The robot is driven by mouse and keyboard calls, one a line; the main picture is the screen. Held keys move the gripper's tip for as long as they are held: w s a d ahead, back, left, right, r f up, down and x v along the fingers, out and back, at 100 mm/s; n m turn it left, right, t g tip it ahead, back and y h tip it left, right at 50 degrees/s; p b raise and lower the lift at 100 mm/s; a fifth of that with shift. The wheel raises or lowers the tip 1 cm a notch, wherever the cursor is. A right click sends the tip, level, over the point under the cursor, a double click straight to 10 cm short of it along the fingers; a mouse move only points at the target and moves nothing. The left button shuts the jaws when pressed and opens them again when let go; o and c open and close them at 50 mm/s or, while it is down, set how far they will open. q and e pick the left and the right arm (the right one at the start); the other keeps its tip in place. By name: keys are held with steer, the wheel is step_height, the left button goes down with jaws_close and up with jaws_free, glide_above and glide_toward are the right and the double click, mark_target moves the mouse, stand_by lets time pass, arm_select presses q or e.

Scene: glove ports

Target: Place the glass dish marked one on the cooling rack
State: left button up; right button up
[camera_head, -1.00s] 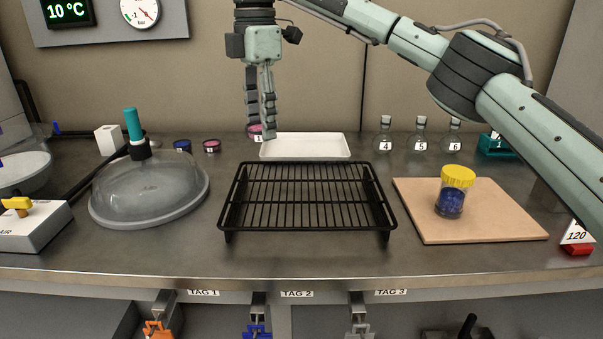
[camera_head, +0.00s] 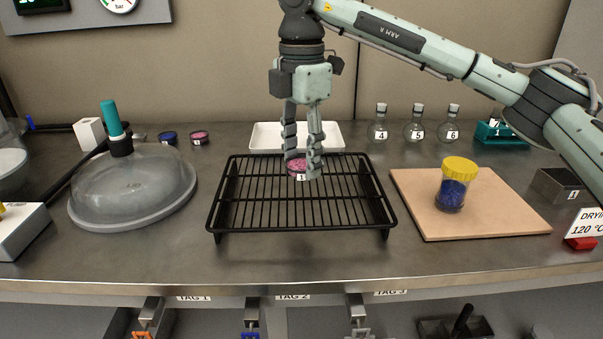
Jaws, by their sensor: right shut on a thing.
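The glass dish marked 1 (camera_head: 297,168) holds pink contents and is between the fingers of my right gripper (camera_head: 302,172). The gripper is shut on it, pointing down over the back part of the black wire cooling rack (camera_head: 226,190). I cannot tell whether the dish touches the bars or hangs just above them. The rack stands on the grey bench and is otherwise empty. My left gripper is not in view.
A white tray (camera_head: 262,136) lies behind the rack. A clear dome with a teal handle (camera_head: 130,190) is on the left. A tan board (camera_head: 420,205) with a yellow-lidded jar (camera_head: 454,185) is on the right. Two small dishes (camera_head: 168,138) (camera_head: 200,138) and flasks (camera_head: 416,125) stand at the back.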

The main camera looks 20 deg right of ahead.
mark_target(301, 176)
steer(key=shift+f, duration=2)
steer(key=shift+f, duration=0.1)
steer(key=o, duration=1.1)
steer(key=shift+o, duration=0.2)
step_height(301, 176, up, 12)
